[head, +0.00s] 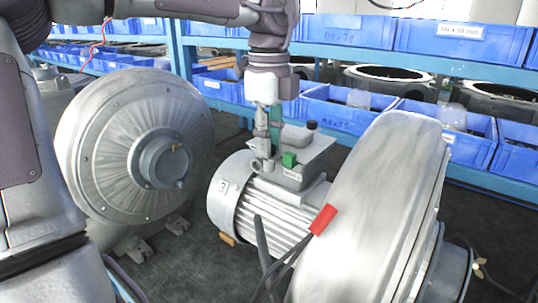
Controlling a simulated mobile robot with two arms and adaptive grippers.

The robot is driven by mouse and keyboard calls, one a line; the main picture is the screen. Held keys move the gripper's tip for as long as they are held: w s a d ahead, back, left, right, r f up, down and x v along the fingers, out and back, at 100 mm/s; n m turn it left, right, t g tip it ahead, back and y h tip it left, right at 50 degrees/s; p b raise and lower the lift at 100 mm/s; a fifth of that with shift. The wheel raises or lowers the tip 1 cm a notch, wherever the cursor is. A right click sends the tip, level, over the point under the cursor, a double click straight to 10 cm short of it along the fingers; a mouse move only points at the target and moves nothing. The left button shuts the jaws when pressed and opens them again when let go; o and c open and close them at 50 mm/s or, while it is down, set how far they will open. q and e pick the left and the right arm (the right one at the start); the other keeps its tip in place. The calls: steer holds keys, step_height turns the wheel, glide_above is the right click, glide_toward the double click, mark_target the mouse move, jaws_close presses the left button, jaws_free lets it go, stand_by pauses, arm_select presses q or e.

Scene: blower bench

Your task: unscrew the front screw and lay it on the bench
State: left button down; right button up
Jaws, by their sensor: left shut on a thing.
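My left gripper (266,150) points straight down over the grey motor (228,200) in the middle of the head view. Its fingers are shut on a small metal piece, which looks like the front screw (262,164), at the near left side of the motor's terminal box (316,150). The fingers cover most of the screw, and I cannot tell whether it is still in its hole. My right gripper is not in view.
A large round blower housing (105,130) stands left of the motor and another blower housing (375,190) stands close on its right. A red piece (323,219) with dark strips is in front. Blue bins (465,42) fill the shelves behind. Dark floor shows between the machines.

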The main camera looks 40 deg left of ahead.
arm_select(q)
steer(key=n, duration=0.6)
steer(key=shift+n, duration=0.3)
steer(key=n, duration=0.5)
steer(key=c, duration=1.3)
jaws_free()
